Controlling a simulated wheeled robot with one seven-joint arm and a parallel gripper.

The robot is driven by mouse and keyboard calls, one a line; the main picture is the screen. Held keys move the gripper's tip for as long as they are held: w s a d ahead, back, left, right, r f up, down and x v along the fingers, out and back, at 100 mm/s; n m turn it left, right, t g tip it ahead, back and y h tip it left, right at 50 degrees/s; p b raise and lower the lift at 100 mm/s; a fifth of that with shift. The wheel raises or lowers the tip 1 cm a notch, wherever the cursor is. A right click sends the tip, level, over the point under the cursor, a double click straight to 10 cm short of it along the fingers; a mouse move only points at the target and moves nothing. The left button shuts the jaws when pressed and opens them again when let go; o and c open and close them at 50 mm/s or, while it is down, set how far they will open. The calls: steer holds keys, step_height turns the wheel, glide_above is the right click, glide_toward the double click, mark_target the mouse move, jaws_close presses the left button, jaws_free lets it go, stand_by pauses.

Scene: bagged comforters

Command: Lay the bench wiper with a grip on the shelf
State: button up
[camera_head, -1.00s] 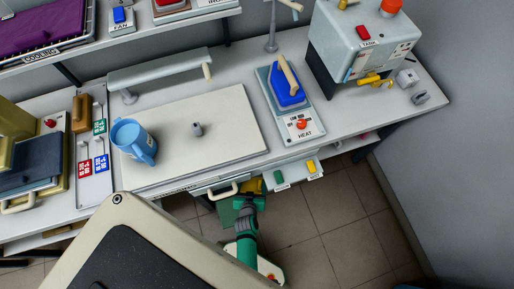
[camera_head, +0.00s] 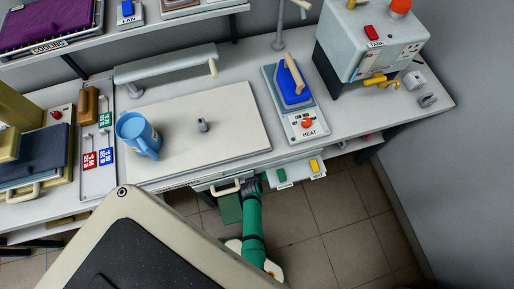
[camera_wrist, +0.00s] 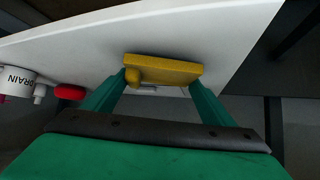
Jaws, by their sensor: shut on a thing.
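The bench wiper (camera_wrist: 165,70) is a yellow block with a rounded yellow grip at its left side in the wrist view. My gripper (camera_wrist: 156,86) is shut on it, with green fingers at its left and right ends. Behind it is a broad white board (camera_wrist: 215,35), likely the shelf under the bench; I cannot tell if the wiper touches it. In the head view my gripper (camera_head: 251,184) is at the bench's front edge, and the wiper is hidden there.
The bench carries a white board (camera_head: 225,135), blue mug (camera_head: 137,135), blue iron (camera_head: 293,88) and grey tank (camera_head: 375,50). A drawer handle (camera_head: 225,188) and green and yellow tabs (camera_head: 314,165) are near my gripper. A DRAIN-marked part (camera_wrist: 17,80) and red knob (camera_wrist: 69,92) are left.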

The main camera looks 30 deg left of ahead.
steer(key=shift+f, duration=0.4)
steer(key=shift+f, duration=0.45)
steer(key=o, duration=1.1)
steer(key=shift+s, duration=0.1)
steer(key=shift+a+r, duration=0.15)
steer(key=shift+r, duration=0.15)
steer(key=v, duration=1.2)
steer(key=shift+r, duration=0.15)
